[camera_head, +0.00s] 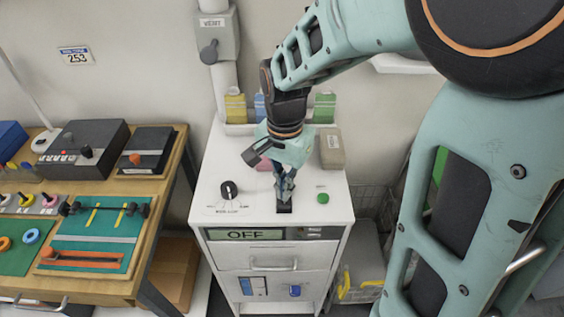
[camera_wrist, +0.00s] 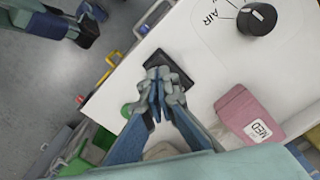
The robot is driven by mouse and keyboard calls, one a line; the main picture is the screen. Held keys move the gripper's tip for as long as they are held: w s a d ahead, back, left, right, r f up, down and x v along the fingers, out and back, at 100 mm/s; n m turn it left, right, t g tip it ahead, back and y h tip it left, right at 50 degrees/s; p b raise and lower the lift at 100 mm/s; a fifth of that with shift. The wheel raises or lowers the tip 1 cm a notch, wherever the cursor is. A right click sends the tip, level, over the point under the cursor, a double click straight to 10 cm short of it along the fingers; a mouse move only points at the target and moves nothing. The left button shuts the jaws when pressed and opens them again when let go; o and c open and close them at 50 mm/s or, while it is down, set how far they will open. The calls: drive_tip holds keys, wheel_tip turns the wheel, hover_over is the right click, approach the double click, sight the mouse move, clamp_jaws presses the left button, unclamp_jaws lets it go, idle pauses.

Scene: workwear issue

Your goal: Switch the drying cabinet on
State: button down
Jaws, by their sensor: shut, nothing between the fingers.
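The drying cabinet (camera_head: 230,165) is a white unit whose front display (camera_head: 255,234) reads OFF. On its top are a black dial (camera_head: 229,190), a small green button (camera_head: 322,198) and a dark switch plate (camera_head: 284,208) between them. My gripper (camera_head: 284,192) is shut and empty, pointing down right over the dark plate. In the wrist view its closed fingertips (camera_wrist: 158,88) overlap the plate (camera_wrist: 183,73) and hide its middle; I cannot tell whether they touch it. The dial (camera_wrist: 257,19) and green button (camera_wrist: 127,110) also show in the wrist view.
A pink labelled block (camera_wrist: 248,112) lies on the cabinet top beside my gripper. A beige block (camera_head: 332,150) and coloured packs (camera_head: 236,107) stand behind it. A wooden workbench (camera_head: 160,205) with tools is at left.

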drive_tip(key=shift+f+b, duration=0.9)
drive_tip(key=shift+f, duration=0.3)
idle(0.6)
drive_tip(key=shift+r, duration=0.15)
wheel_tip(320, 180, up, 7)
drive_tip(key=p, duration=0.5)
drive_tip(key=shift+p, duration=0.3)
